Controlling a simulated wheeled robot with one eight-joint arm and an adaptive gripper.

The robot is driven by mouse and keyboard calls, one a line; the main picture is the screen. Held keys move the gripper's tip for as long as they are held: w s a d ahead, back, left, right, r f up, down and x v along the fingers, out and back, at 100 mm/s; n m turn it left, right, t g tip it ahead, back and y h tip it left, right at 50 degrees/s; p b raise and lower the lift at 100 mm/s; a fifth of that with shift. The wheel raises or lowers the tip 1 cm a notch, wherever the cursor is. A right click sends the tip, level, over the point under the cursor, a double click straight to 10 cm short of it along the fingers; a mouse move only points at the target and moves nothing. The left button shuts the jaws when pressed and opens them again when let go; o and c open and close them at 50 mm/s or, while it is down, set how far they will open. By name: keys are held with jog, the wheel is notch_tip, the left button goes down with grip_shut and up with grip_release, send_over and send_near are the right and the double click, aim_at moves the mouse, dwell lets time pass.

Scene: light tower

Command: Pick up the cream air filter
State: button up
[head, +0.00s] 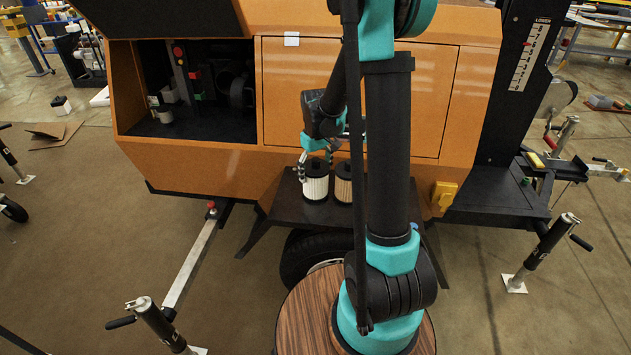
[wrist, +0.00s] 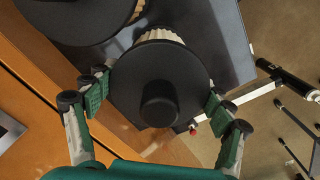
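The cream air filter (head: 315,188) stands upright on a dark shelf (head: 285,208), with a black top cap. In the wrist view its round black cap (wrist: 160,80) with a raised knob lies between my fingers, and a strip of cream pleats shows past the cap. My gripper (head: 318,163) is over this filter from above. In the wrist view my gripper (wrist: 157,95) is open, with one green-padded finger on each side of the cap, close to its edge. Whether the pads touch it is hard to tell.
A second, tan filter (head: 343,188) with a black cap stands close on the right, partly behind my arm; its cap (wrist: 75,15) is at upper left in the wrist view. The orange cabinet wall (head: 225,168) rises behind the shelf. An open compartment (head: 190,95) is on the left.

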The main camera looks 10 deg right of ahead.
jog(key=c, duration=0.6)
